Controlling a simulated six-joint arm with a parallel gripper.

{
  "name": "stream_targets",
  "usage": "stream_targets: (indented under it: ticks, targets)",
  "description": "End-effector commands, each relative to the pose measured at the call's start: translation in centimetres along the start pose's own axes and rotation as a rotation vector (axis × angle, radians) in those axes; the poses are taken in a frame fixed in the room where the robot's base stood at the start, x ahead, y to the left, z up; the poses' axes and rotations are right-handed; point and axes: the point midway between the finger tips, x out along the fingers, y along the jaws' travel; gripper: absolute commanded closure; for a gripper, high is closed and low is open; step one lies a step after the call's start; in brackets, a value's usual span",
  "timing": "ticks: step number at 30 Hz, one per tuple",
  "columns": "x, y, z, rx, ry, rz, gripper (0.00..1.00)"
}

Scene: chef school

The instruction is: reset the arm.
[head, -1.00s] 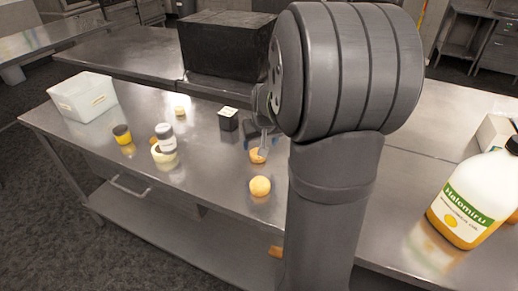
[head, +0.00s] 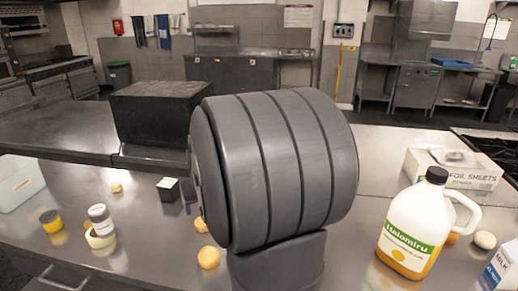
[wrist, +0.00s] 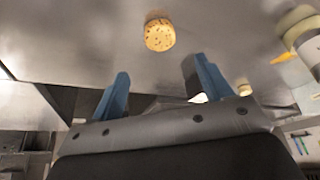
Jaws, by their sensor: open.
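My gripper (wrist: 160,88) shows in the wrist view with two blue fingers standing apart and nothing between them. A round, tan, speckled piece of food (wrist: 159,33) lies on the metal surface beyond the fingertips, apart from them. In the head view my thick grey arm fills the middle and hides most of my gripper. A round yellow-orange item (head: 208,257) lies on the steel table just left of my arm. A second orange item (head: 201,225) behind it is partly hidden by the arm.
At right are a juice jug (head: 413,228), a foil box (head: 455,170) and a milk carton (head: 500,268). A large black box (head: 160,112) stands behind.

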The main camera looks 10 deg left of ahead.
Motion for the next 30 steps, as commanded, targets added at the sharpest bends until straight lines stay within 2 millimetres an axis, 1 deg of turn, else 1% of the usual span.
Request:
stream_targets:
  ticks: [1, 12, 21, 22, 24, 30]
  targets:
    - [0.8, 0.0, 0.1, 0.000, -0.005, -0.001, 0.28]
    - [7.2, -0.1, 0.1, 0.000, -0.005, -0.002, 0.28]
    - [11.4, -0.1, 0.3, 0.000, -0.004, -0.002, 0.28]
    - [10.6, 0.0, -0.1, -0.001, 0.003, -0.001, 0.28]
    - [9.8, 0.0, -0.4, 0.000, 0.002, -0.001, 0.28]
    - [9.0, 0.0, -0.7, 0.000, 0.000, 0.000, 0.28]
